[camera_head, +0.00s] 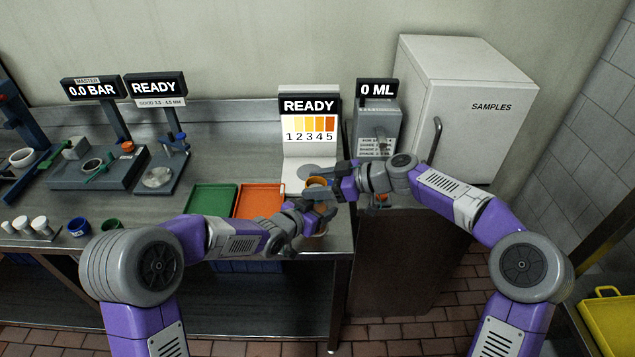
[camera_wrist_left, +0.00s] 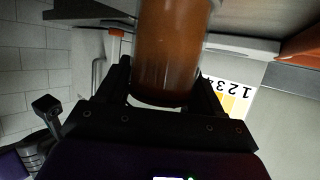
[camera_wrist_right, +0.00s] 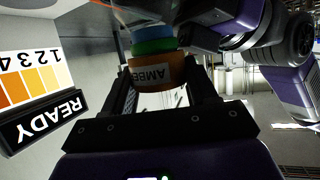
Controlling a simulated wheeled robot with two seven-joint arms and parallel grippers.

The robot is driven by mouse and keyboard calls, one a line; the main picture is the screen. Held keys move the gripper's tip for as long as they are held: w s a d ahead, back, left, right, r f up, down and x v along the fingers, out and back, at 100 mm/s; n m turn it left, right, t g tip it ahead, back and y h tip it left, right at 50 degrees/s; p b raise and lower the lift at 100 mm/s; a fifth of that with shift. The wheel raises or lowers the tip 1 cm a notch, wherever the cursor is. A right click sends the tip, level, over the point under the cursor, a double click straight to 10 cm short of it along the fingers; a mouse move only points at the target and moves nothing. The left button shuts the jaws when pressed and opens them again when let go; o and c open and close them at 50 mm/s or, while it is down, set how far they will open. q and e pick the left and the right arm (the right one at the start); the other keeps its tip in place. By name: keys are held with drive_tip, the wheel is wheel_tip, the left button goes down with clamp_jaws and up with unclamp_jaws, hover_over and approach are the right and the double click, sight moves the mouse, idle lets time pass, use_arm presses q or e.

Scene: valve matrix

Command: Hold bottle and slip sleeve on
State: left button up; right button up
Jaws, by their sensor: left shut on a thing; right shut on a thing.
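A brown bottle (camera_wrist_left: 168,55) stands between the fingers of my left gripper (camera_head: 318,214), which is shut on it; its body fills the top of the left wrist view. My right gripper (camera_head: 320,190) is just above and is shut on an orange sleeve (camera_wrist_right: 155,74) with a label whose visible letters read "AMBE". The sleeve also shows in the head view (camera_head: 317,181). In the inverted right wrist view, a green band (camera_wrist_right: 154,46) and a blue band lie directly against the sleeve. The grippers hide much of both parts, and I cannot tell how far the sleeve is around the bottle.
A READY stand with a numbered colour scale (camera_head: 310,125) is behind the grippers. A green tray (camera_head: 212,198) and an orange tray (camera_head: 259,200) lie to the left on the bench. A 0 ML dispenser (camera_head: 378,125) and a SAMPLES fridge (camera_head: 468,110) stand to the right.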

drive_tip(key=shift+f, duration=0.1)
drive_tip(key=o, duration=1)
drive_tip(key=shift+c, duration=0.2)
drive_tip(key=shift+o, duration=0.7)
drive_tip(key=shift+s+a, duration=0.1)
drive_tip(key=shift+s, duration=0.05)
drive_tip(key=v, duration=0.8)
drive_tip(key=shift+w+d, duration=0.2)
drive_tip(key=shift+w, duration=0.05)
